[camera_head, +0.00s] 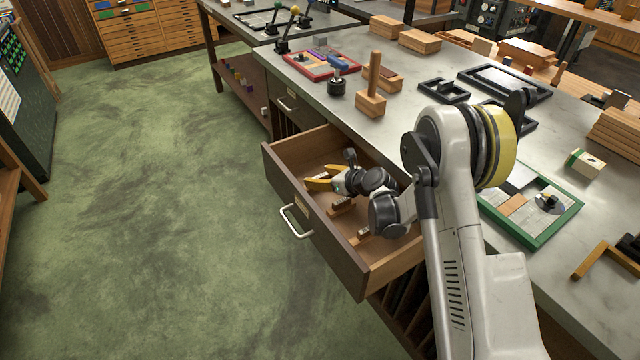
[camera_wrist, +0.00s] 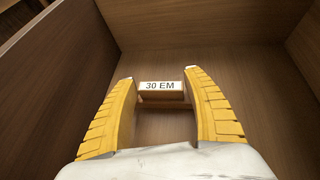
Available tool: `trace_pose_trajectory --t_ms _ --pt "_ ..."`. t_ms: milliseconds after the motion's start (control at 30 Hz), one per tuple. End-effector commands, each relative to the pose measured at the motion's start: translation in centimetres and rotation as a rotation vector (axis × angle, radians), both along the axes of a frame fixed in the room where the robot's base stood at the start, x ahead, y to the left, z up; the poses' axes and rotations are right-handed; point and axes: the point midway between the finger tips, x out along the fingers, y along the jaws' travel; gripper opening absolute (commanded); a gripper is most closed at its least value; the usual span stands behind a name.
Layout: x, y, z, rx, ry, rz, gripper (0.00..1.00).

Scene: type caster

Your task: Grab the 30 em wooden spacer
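The 30 em wooden spacer (camera_wrist: 162,98) is a small wooden block with a white label reading "30 EM". In the wrist view it lies between the tips of my gripper (camera_wrist: 160,88), whose yellow fingers are spread with a gap on each side of it. In the head view my gripper (camera_head: 322,178) is inside the open wooden drawer (camera_head: 297,206), pointing toward its far left end. I cannot clearly make out the 30 em spacer in the head view.
Other small wooden pieces (camera_head: 341,206) lie in the drawer, nearer its front right. The drawer walls (camera_wrist: 215,22) rise around my gripper. The worktop (camera_head: 420,82) above holds wooden blocks, frames and a green-rimmed tray (camera_head: 537,238). The green floor at left is clear.

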Motion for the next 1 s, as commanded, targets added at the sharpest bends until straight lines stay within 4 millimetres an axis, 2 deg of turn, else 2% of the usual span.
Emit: trace_pose_trajectory --t_ms 33,100,467,567,800,1000 --pt "0.0 0.0 0.0 0.0 0.0 0.0 0.41" --pt "0.0 0.0 0.0 0.0 0.0 0.0 0.24" --pt "0.0 0.0 0.2 0.0 0.0 0.0 0.23" --pt "0.0 0.0 1.5 0.0 0.0 0.0 0.23" --pt "0.0 0.0 6.7 0.0 0.0 0.0 0.23" --pt "0.0 0.0 9.6 0.0 0.0 0.0 0.23"
